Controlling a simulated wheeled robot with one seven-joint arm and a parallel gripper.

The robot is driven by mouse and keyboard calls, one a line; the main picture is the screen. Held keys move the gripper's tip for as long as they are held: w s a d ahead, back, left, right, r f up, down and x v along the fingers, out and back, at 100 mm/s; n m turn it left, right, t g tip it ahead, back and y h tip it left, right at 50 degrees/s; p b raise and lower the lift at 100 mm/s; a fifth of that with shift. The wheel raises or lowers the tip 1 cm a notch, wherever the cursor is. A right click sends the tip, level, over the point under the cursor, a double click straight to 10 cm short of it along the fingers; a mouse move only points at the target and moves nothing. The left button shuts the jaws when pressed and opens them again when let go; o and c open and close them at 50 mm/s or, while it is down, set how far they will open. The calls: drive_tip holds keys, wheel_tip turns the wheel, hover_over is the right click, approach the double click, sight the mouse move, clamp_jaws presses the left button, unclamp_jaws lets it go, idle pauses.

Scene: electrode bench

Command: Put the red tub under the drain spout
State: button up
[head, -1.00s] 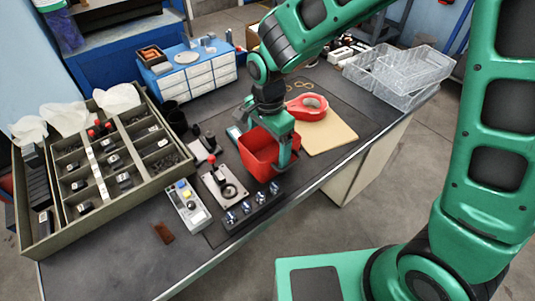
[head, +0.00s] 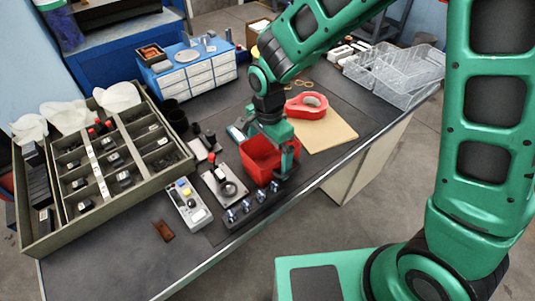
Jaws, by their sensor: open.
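The red tub (head: 258,158) stands upright on the dark bench, just behind the row of metal knobs. My gripper (head: 265,147) is over the tub, pointing down, with its fingers spread open. One green finger is at the tub's right side and hides part of it. A second green part shows by the tub's back left rim. I cannot tell whether either finger touches the tub. I cannot pick out a drain spout; the area behind the tub is partly hidden by my gripper.
A joystick plate (head: 223,188), a button box (head: 188,206) and a knob strip (head: 250,210) crowd the tub's front left. A divided tray (head: 60,240) fills the left.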

wheel_tip(320, 180, up, 12)
idle(0.5)
